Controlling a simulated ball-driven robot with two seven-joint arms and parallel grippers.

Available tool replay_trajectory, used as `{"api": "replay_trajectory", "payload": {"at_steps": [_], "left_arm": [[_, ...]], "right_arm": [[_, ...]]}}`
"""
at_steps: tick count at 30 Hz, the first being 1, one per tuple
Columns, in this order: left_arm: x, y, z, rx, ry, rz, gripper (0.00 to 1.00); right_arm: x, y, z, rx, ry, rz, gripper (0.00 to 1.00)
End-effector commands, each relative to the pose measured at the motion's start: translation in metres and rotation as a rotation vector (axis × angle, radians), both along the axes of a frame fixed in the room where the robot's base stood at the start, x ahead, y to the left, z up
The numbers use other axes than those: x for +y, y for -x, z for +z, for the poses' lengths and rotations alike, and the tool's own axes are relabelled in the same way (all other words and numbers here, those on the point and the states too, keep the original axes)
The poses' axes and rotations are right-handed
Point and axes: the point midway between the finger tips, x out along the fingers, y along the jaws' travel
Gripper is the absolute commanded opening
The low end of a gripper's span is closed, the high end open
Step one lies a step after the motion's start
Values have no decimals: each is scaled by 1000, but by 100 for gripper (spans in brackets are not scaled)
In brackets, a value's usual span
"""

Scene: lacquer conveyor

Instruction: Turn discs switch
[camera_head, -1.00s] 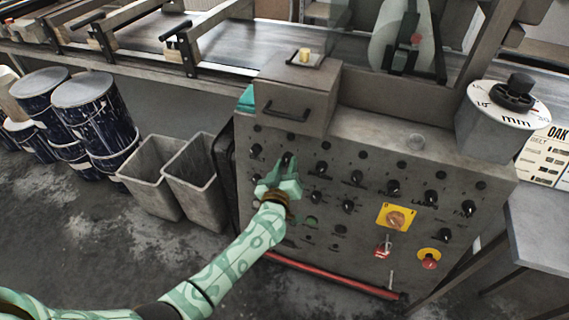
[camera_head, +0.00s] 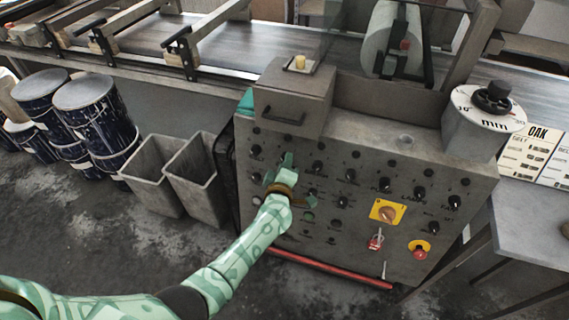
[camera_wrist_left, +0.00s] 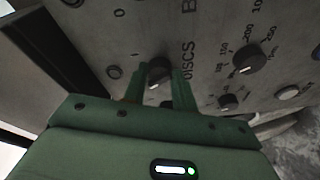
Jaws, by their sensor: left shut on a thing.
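The discs switch (camera_wrist_left: 159,72) is a black round knob with a white pointer line, beside the DISCS lettering on the grey control panel (camera_head: 345,235). In the left wrist view my left gripper's green fingers (camera_wrist_left: 160,78) stand on either side of the knob and are shut on it. In the head view my left gripper (camera_head: 286,163) is at the upper left part of the panel and hides the switch. The knob's pointer shows between the fingers, but its exact setting cannot be told. My right gripper is not in view.
Other black knobs (camera_wrist_left: 249,59) sit close around the switch. A yellow-plated switch (camera_head: 387,213) and a red button (camera_head: 419,250) are lower right. A red bar (camera_head: 330,272) runs along the panel's foot. Grey bins (camera_head: 198,180) and blue drums (camera_head: 92,115) stand at left.

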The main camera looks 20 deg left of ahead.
Motion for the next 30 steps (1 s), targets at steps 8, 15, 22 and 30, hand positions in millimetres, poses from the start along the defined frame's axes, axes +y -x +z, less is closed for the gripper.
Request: {"api": "replay_trajectory", "payload": {"at_steps": [8,15,22,30], "left_arm": [[0,1,-2,4,24,3,5],[0,1,-2,5,24,3,5],[0,0,-1,3,23,3,49],[-1,8,3,2,21,4,49]], "right_arm": [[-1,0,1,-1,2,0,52],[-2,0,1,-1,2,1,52],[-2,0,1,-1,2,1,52],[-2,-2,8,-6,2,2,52]]}}
